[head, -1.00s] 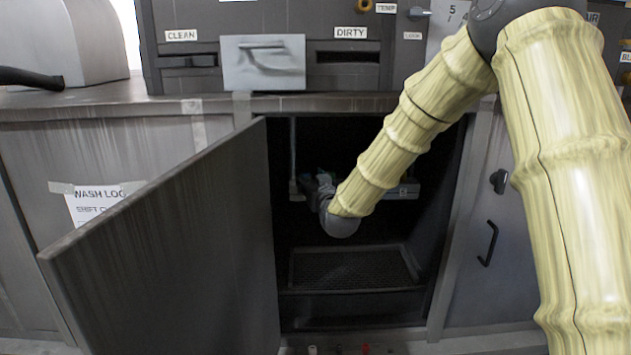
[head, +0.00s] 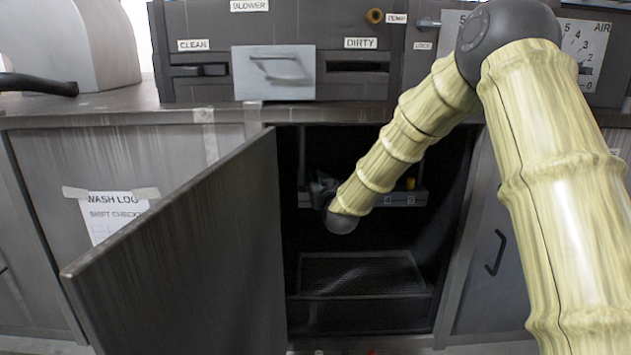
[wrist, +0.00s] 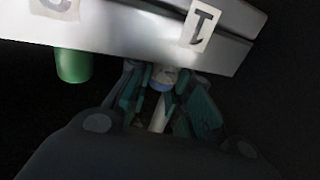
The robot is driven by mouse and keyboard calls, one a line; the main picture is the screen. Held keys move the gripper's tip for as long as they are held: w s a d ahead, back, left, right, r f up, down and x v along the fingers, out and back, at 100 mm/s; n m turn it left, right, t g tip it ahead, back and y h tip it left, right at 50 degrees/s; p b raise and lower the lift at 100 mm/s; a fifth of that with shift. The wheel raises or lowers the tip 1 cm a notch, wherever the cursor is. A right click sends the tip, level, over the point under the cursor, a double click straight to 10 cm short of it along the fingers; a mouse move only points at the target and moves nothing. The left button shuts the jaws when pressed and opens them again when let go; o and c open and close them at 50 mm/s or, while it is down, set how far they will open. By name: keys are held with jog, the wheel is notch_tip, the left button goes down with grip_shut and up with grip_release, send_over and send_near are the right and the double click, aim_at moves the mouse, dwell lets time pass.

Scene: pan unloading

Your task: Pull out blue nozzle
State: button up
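A pale piece with a blue band (wrist: 160,82), seemingly the blue nozzle, shows in the wrist view below a grey rail (wrist: 130,40). The rail carries a label reading 1 and another cut off by the frame. My gripper (wrist: 162,88) has a teal finger on either side of the banded piece. I cannot tell whether the fingers touch it. In the head view my gripper (head: 321,188) is a dark shape inside the open cabinet, in front of the rail (head: 405,199). The nozzle cannot be made out there.
A green cylinder (wrist: 73,66) hangs under the rail, left of my gripper. A yellow piece (head: 410,184) stands by the rail's labels 4 and 5. The open cabinet door (head: 190,250) borders the opening at left. A mesh tray (head: 360,273) lies below.

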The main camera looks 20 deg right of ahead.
aim_at(315, 179)
grip_shut()
jog(key=shift+o, duration=0.5)
grip_release()
grip_shut()
jog(key=shift+r, duration=0.95)
jog(key=shift+r+p, duration=0.8)
jog(key=shift+r, duration=1.1)
